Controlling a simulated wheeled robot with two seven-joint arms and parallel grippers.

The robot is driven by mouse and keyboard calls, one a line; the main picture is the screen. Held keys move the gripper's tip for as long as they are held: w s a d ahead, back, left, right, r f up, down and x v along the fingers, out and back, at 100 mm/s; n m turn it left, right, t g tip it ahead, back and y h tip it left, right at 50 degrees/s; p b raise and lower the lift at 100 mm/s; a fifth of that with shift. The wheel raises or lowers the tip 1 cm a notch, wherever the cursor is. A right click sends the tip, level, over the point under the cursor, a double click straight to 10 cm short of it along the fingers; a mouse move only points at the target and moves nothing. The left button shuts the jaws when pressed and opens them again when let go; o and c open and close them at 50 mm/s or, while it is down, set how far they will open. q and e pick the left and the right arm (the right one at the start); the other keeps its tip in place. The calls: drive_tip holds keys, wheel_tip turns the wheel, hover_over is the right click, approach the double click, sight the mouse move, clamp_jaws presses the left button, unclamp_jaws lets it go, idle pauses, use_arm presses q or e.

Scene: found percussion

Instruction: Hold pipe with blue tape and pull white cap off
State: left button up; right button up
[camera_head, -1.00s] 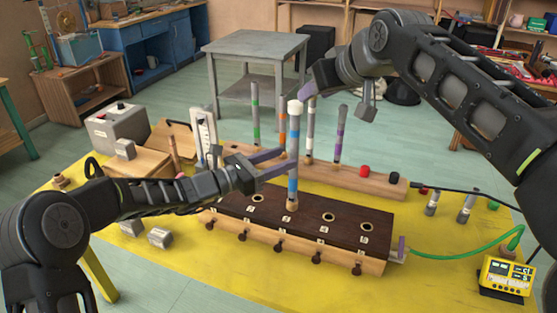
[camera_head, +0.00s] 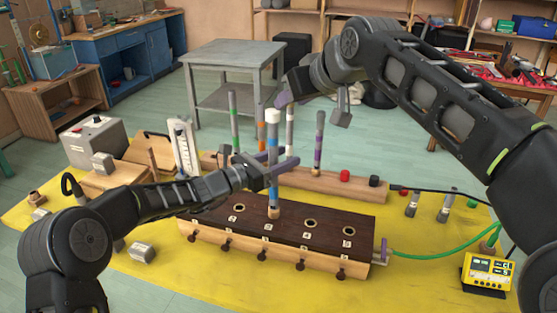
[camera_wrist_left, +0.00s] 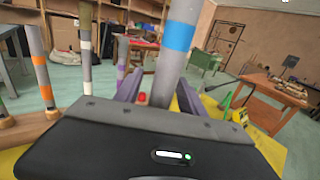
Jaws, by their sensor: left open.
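The grey pipe with blue tape (camera_head: 273,146) stands upright in a hole of the dark-topped wooden block (camera_head: 325,212). The white cap (camera_head: 273,116) sits on its top. My left gripper (camera_head: 280,163) is open, with its purple fingers on either side of the pipe below the cap. In the left wrist view the pipe's blue band (camera_wrist_left: 180,36) rises between the two purple fingers, and the cap is out of frame. My right gripper (camera_head: 284,99) hangs just above and behind the cap, apart from it. Its jaw opening is not clear.
Several taped pipes, one with a purple band (camera_head: 319,143), stand in a wooden rack (camera_head: 325,184) behind the block. A yellow device (camera_head: 487,271) with a green hose is at the right. A grey box (camera_head: 92,141) stands at the left.

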use_arm(q)
drive_tip(key=shift+c, duration=0.5)
clamp_jaws()
idle(1.0)
